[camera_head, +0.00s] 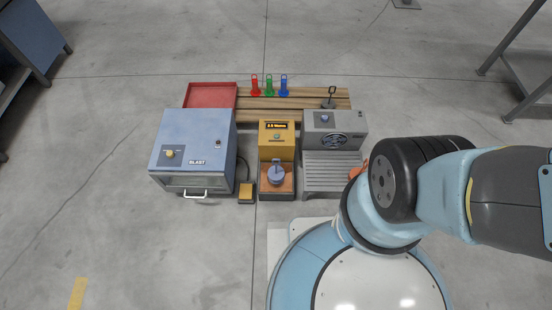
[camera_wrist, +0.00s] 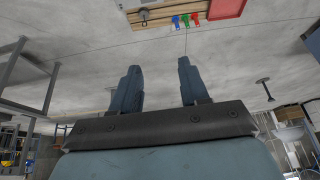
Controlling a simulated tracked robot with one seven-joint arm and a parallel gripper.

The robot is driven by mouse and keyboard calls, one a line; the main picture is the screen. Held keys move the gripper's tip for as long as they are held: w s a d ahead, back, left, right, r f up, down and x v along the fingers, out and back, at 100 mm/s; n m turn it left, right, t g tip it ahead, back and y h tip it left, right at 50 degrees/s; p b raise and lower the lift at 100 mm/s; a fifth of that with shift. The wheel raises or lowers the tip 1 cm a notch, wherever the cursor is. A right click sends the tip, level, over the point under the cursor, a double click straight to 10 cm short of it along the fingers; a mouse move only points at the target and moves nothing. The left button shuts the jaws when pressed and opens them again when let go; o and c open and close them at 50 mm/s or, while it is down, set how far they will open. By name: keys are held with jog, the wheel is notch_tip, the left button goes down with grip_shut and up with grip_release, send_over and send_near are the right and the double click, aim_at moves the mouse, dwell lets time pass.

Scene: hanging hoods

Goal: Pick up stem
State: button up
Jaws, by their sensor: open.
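No part is labelled as the stem, and I cannot tell which thing it is. A dark piece with an upright looped rod (camera_head: 329,97) stands on the wooden rack at the back right; it also shows at the top of the wrist view (camera_wrist: 144,17). A grey-blue knobbed piece (camera_head: 276,175) sits in the orange machine (camera_head: 277,137). My gripper (camera_wrist: 159,66) is open and empty in the wrist view, with its two fingers apart and well away from these things. In the head view my gripper is hidden behind my arm.
A blue cabinet (camera_head: 194,140) stands left, with a small yellow box (camera_head: 246,192) beside it. A grey machine (camera_head: 333,121) is right of the orange one. Red (camera_head: 255,86), green (camera_head: 269,86) and blue (camera_head: 284,86) pieces stand behind, near a red tray (camera_head: 211,88).

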jog(key=o, duration=0.5)
jog(key=shift+g, duration=0.4)
jog(key=w+a+f, duration=0.1)
jog(key=w, duration=0.1)
jog(key=w+f, duration=0.1)
jog(key=w, duration=0.2)
jog(key=w+a+f, duration=0.1)
jog(key=w+f, duration=0.1)
jog(key=shift+w+a+f, duration=0.1)
jog(key=shift+w+a, duration=0.25)
jog(key=shift+w, duration=0.05)
jog(key=w+a+f+g, duration=0.1)
jog(key=w+a+f, duration=0.35)
jog(key=f, duration=0.55)
jog(key=w+a+f+g, duration=0.1)
jog(key=w+a+f, duration=0.4)
jog(key=f, duration=0.4)
jog(key=w+a+f, duration=0.3)
jog(key=w+f, duration=0.4)
jog(key=f, duration=0.3)
jog(key=g, duration=0.2)
send_over(277, 160)
notch_tip(277, 160, down, 42)
jog(key=shift+w, duration=0.15)
notch_tip(277, 160, down, 8)
jog(key=shift+f, duration=0.2)
jog(key=shift+w+a+f, duration=0.1)
jog(key=shift+f, duration=1.25)
jog(key=shift+a+f, duration=0.1)
jog(key=shift+f, duration=1.2)
